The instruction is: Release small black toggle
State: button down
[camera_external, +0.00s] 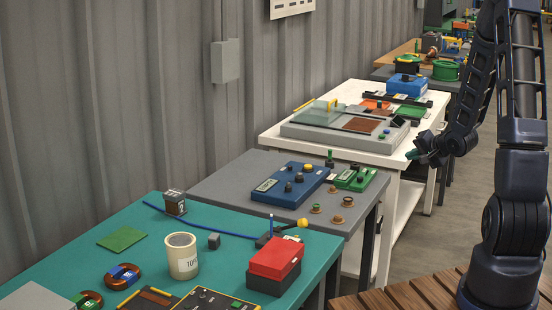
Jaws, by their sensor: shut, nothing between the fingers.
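My arm stands at the right of the view, and my gripper (422,157) hangs near the right edge of the white table. Its fingers look dark with a greenish tint and are shut with nothing visible between them. A grey device (312,132) lies on the white table to the left of my gripper. A small black part (398,121) sits at its right end; I cannot tell whether it is the small black toggle. My gripper is apart from it, to the right and nearer the camera. No toggle can be made out clearly at this size.
The white table (270,133) also holds a blue box (407,85) and a green piece (411,112). The grey table (215,188) holds blue and green control boxes. The teal table (215,268) in front is crowded. Floor shows to the right of the tables.

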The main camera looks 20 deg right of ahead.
aim_at(367, 173)
jog(key=shift+a+f+m+t+y, duration=0.25)
jog(key=shift+f+m+y, duration=0.35)
jog(key=shift+f, duration=0.55)
jog(key=shift+a+f+m+t+y, duration=0.2)
jog(key=shift+f+m+y, duration=0.4)
jog(key=shift+f, duration=0.5)
jog(key=shift+w, duration=0.1)
jog(key=x, duration=1.3)
jog(key=shift+w+a, duration=0.2)
jog(key=shift+w, duration=0.15)
jog(key=shift+w+a+r+n+g+h, duration=0.25)
jog(key=shift+r+n+g+h, duration=0.15)
jog(key=shift+g+h, duration=0.3)
jog(key=shift+w+a+r+g, duration=0.1)
jog(key=shift+g, duration=0.35)
jog(key=shift+w+a+r+n+g+h, duration=0.15)
jog(key=shift+w+a+n+g+h, duration=0.1)
jog(key=shift+g+h, duration=0.45)
jog(key=shift+w+a+r+n+g+h, duration=0.2)
jog(key=shift+w+a+n+g+h, duration=0.1)
jog(key=shift+g+h, duration=0.4)
jog(key=shift+s+d, duration=0.1)
jog(key=shift+r, duration=0.1)
